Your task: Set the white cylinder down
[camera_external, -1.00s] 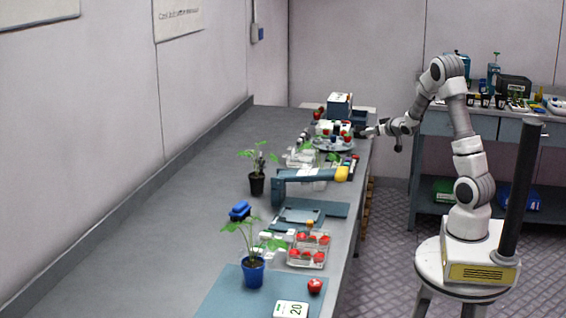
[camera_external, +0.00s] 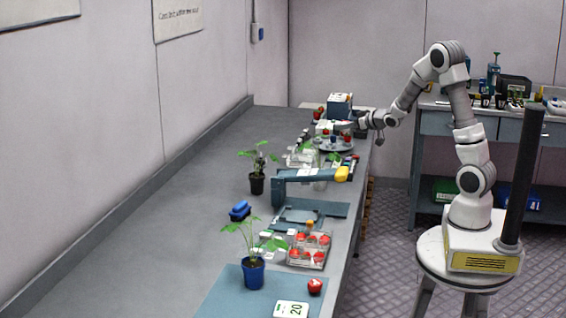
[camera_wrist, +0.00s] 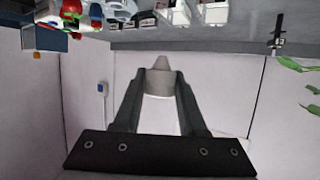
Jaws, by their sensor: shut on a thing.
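My gripper (camera_wrist: 160,78) is shut on a pale white-grey cylinder (camera_wrist: 158,84), which sits between the two dark fingers in the wrist view. A narrower tapered part shows at its far end.
A blue-and-white box (camera_external: 340,105) stands by the gripper. The bench's left side is clear. The wrist view appears upside down.

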